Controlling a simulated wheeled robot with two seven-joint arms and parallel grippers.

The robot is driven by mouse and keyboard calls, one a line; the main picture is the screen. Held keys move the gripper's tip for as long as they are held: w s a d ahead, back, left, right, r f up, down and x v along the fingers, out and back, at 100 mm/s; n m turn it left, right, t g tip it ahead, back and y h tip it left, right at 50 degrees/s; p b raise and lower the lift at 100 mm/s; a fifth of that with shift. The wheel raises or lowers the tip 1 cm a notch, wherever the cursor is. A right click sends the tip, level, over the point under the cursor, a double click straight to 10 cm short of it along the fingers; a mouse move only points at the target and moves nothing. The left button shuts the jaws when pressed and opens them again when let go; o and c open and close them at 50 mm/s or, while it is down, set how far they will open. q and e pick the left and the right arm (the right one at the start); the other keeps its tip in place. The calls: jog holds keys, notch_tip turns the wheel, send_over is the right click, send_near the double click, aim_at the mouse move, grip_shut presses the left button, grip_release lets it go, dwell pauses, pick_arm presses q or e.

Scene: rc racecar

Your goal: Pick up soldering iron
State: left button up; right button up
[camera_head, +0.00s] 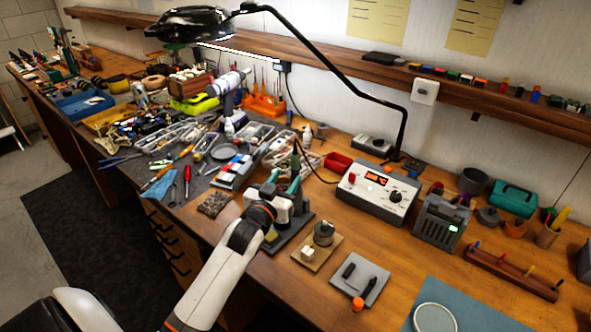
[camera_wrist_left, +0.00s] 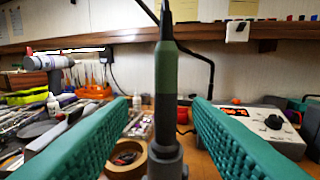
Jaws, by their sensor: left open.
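The soldering iron (camera_wrist_left: 167,78), with a green and black handle, stands upright in the middle of the left wrist view. Its lower end sits in a grey holder (camera_wrist_left: 166,160). My left gripper (camera_wrist_left: 166,104) is open, with one teal ribbed finger on each side of the handle. Gaps show between the handle and both fingers in this view; how deep the iron lies between them I cannot tell. In the head view the iron's dark upper end (camera_head: 296,160) rises by the left gripper (camera_head: 292,190), which hides most of the iron and stand. My right gripper is not in view.
The soldering station (camera_head: 378,192) stands right of the gripper, with a red bin (camera_head: 337,163) behind it. A lamp's black arm (camera_head: 350,80) arches above. A wooden block with a tin (camera_head: 322,238) and a grey plate (camera_head: 360,279) lie in front. Tools crowd the bench's left.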

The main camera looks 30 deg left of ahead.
aim_at(293, 175)
pick_arm(q)
jog(key=w, duration=0.1)
jog(key=w+p, duration=0.1)
jog(key=w, duration=0.2)
jog(key=shift+w+a+f, duration=0.15)
jog(key=shift+w+f, duration=0.2)
jog(key=shift+w, duration=0.05)
jog(key=shift+w+a+f+p, duration=0.15)
jog(key=shift+w+p, duration=0.35)
jog(key=shift+w, duration=0.55)
jog(key=shift+w+f, duration=0.15)
jog(key=shift+w, duration=0.2)
jog(key=shift+s, duration=0.1)
jog(key=shift+c, duration=0.2)
grip_shut()
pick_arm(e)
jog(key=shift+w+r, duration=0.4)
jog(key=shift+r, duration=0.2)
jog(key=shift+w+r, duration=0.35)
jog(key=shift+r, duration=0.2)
pick_arm(q)
jog(key=shift+r, duration=0.2)
